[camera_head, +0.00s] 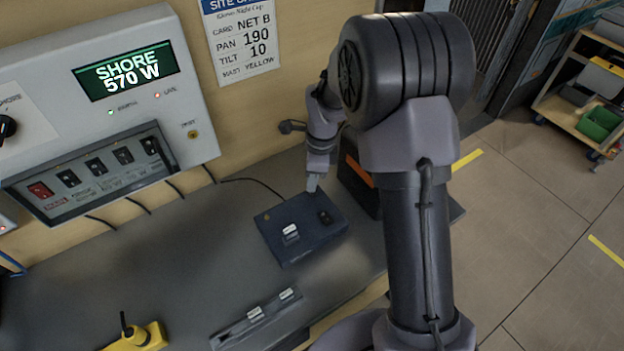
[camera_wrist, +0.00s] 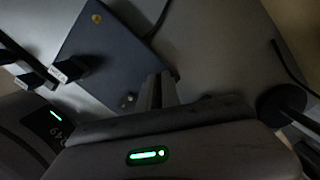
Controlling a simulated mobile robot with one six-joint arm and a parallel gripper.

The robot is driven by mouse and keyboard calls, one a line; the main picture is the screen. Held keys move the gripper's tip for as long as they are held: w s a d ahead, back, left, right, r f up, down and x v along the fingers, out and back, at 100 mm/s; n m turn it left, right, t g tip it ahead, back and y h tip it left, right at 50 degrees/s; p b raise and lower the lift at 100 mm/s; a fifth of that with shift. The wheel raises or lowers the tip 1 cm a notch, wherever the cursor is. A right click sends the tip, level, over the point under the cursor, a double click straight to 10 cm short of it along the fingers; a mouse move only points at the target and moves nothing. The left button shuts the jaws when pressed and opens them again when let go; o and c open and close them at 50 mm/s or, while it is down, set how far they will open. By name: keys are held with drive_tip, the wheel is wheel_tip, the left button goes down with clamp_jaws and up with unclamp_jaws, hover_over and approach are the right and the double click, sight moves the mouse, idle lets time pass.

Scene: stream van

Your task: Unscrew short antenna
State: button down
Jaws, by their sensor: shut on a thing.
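A dark blue box (camera_head: 285,252) lies on the grey bench, with a small white-labelled black part and a dark part on its top. My gripper (camera_head: 312,184) points down at the box's far edge. It is shut on the short antenna, which the fingers hide almost wholly. In the wrist view the fingers (camera_wrist: 161,90) are close together beside one edge of the box (camera_wrist: 112,45).
A grey rack (camera_head: 262,318) with two white labels is at the bench's front edge. A yellow tool (camera_head: 138,338) lies front left. A dark case with an orange stripe (camera_head: 360,170) stands right of my gripper. A switch panel (camera_head: 95,170) is on the wall.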

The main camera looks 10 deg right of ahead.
drive_tip(key=n+p, duration=0.1)
drive_tip(key=n, duration=0.2)
drive_tip(key=shift+r, duration=0.1)
drive_tip(key=shift+n+p, duration=0.3)
drive_tip(key=shift+n, duration=0.2)
drive_tip(key=shift+s+g, duration=0.1)
drive_tip(key=shift+g, duration=0.2)
drive_tip(key=shift+n+p, duration=0.85)
drive_tip(key=shift+n, duration=1.15)
drive_tip(key=shift+s+n+g+p, duration=0.1)
drive_tip(key=shift+n+g+p, duration=0.5)
drive_tip(key=shift+n, duration=1.4)
drive_tip(key=shift+p, duration=0.3)
